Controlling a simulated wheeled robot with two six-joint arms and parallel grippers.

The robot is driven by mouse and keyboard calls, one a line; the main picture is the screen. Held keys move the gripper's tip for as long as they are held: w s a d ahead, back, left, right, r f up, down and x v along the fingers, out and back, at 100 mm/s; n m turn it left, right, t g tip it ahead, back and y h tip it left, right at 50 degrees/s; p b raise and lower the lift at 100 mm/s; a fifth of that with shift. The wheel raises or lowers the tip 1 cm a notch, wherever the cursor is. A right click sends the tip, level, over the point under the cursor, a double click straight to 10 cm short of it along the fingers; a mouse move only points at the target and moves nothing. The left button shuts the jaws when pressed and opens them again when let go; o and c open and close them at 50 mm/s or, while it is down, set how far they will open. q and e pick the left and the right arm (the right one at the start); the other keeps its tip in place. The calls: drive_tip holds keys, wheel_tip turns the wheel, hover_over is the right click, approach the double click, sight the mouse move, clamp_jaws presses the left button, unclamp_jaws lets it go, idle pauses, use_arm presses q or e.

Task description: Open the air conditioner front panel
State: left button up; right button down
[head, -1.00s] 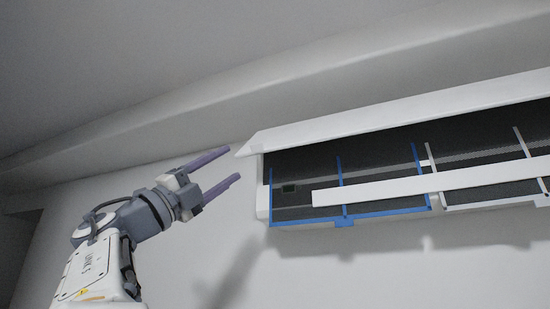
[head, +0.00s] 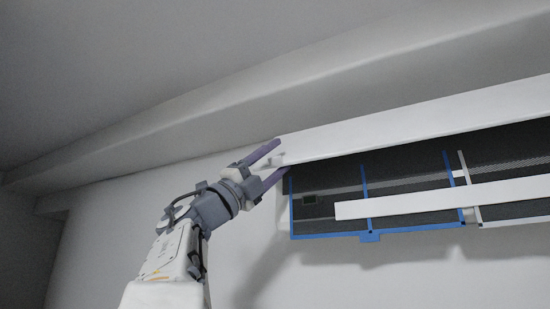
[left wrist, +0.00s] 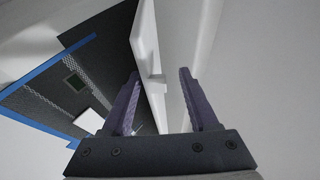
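The air conditioner's white front panel (head: 420,125) stands out along the top of the unit, with the dark mesh filters (head: 410,170) exposed below it. My left gripper (head: 276,160) is at the panel's left end. Its two purple fingers are spread apart, one above the panel's end and one below. In the left wrist view, the panel's white edge (left wrist: 150,60) runs between the open fingers (left wrist: 158,98), with visible gaps on both sides. My right gripper is out of view.
A long white bar (head: 440,198) crosses the front of the filters. Blue frame strips (head: 365,190) edge the left filter. The wall below the unit is clear, and a ceiling ledge (head: 300,90) runs above it.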

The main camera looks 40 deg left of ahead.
use_arm(q)
clamp_jaws()
drive_tip(key=shift+s+d+r, duration=0.1)
drive_tip(key=shift+r, duration=0.05)
idle(1.1)
